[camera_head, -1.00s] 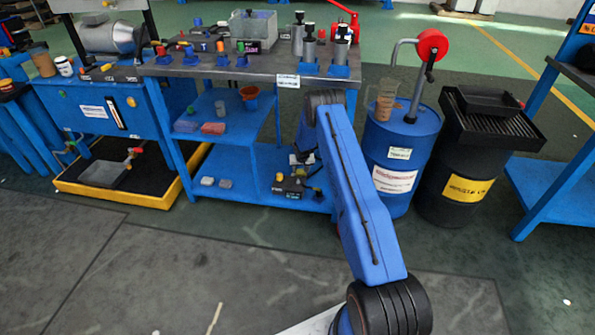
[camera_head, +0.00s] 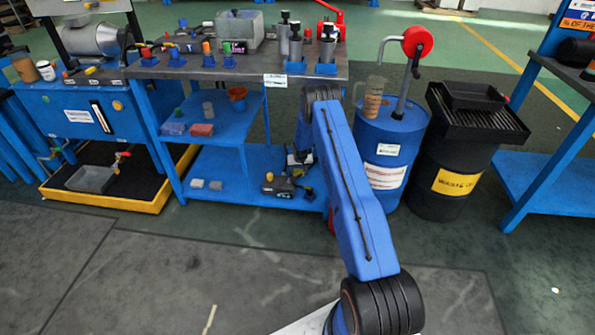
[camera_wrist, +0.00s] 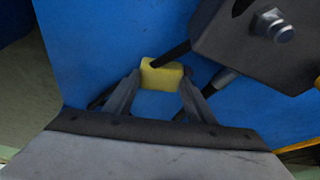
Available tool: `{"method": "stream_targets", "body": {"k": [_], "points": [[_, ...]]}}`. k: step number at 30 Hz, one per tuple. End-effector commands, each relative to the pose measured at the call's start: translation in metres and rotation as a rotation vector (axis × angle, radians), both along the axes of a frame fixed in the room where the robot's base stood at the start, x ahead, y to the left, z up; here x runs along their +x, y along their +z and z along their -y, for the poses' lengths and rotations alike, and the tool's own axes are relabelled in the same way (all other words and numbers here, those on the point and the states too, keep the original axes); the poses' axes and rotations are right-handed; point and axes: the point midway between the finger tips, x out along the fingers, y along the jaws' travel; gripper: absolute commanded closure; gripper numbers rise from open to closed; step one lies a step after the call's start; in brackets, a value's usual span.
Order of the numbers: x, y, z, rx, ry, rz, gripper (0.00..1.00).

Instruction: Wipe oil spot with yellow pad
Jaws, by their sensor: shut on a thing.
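In the wrist view, the yellow pad (camera_wrist: 161,73) sits between the fingertips of my gripper (camera_wrist: 162,80), which is shut on it. A flat blue surface (camera_wrist: 110,35) lies behind the pad. A dark device (camera_wrist: 262,35) with a metal bolt is close at the upper right, and a black rod from it reaches in front of the pad. In the head view, my gripper (camera_head: 297,162) is small and partly hidden by my arm, near the bench's lower shelf (camera_head: 225,165); I cannot make out the pad there. I cannot pick out an oil spot.
A black and yellow device (camera_head: 279,187) is on the lower shelf near my gripper. A blue drum (camera_head: 388,150) and a black waste drum (camera_head: 448,185) stand to the right. A yellow spill tray (camera_head: 108,200) is on the left. The front floor is mostly clear.

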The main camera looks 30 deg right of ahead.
Motion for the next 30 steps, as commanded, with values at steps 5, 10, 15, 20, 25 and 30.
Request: {"method": "stream_targets", "body": {"k": [5, 10, 15, 20, 25, 30], "points": [[0.006, -0.002, -0.012, 0.001, 0.003, -0.004, 0.75], [0.013, -0.001, -0.022, 0.0, 0.003, -0.002, 0.75], [0.019, 0.0, -0.031, 0.0, 0.002, -0.001, 0.75], [0.022, 0.001, -0.034, 0.0, 0.002, 0.0, 0.75], [0.025, 0.001, -0.037, 0.0, 0.003, 0.0, 0.75], [0.031, 0.0, -0.047, 0.0, 0.002, 0.0, 0.75]]}}
